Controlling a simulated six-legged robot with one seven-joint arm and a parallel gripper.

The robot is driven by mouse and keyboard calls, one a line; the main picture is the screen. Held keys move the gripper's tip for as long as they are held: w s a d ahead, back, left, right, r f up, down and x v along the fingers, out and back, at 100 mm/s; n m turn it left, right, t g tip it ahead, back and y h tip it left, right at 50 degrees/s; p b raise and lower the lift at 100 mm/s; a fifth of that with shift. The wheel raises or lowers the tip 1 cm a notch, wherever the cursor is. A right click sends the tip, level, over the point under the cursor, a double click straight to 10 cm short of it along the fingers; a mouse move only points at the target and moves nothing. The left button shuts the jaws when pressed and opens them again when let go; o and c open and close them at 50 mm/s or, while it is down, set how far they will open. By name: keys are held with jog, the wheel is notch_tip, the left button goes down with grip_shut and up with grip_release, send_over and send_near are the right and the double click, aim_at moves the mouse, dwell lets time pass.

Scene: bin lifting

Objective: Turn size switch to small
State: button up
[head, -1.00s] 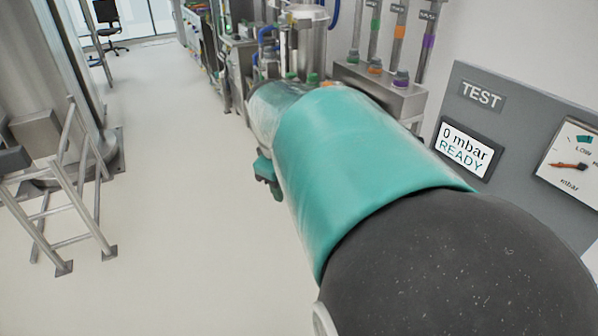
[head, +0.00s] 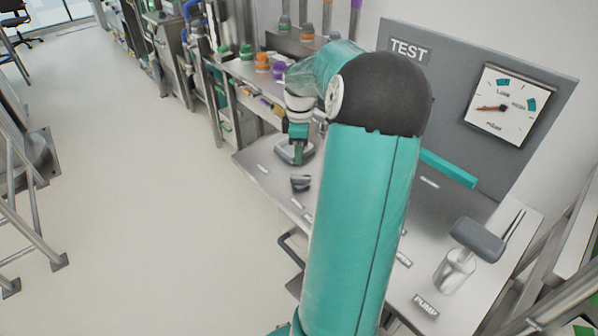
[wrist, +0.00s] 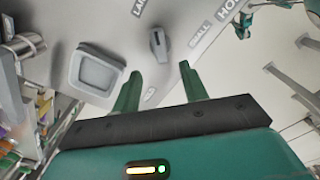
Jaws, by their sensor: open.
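The size switch is a small dark grey knob (wrist: 158,46) in the wrist view, on the light bench top between a partly cut-off label starting "LAR" (wrist: 138,7) and the "SMALL" label (wrist: 199,36). I cannot tell which label it is set to. A grey knob (head: 301,183) in the head view appears to be this switch. My gripper (wrist: 160,86) is open and empty, its two green fingers apart. In the wrist view the knob lies beyond the fingertips, roughly in line with the gap, and is not touched. In the head view my gripper (head: 298,150) hangs over the bench, left of my arm.
A grey square-framed piece (wrist: 97,73) sits left of the knob. A TEST panel with a dial (head: 507,105) stands behind the bench. A grey-handled item in a metal cup (head: 455,272) and a PUMP label (head: 426,306) are front right.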

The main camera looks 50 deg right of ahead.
aim_at(299, 176)
notch_tip(299, 176, down, 9)
jog(key=shift+r, duration=0.2)
jog(key=shift+c, duration=0.2)
grip_shut()
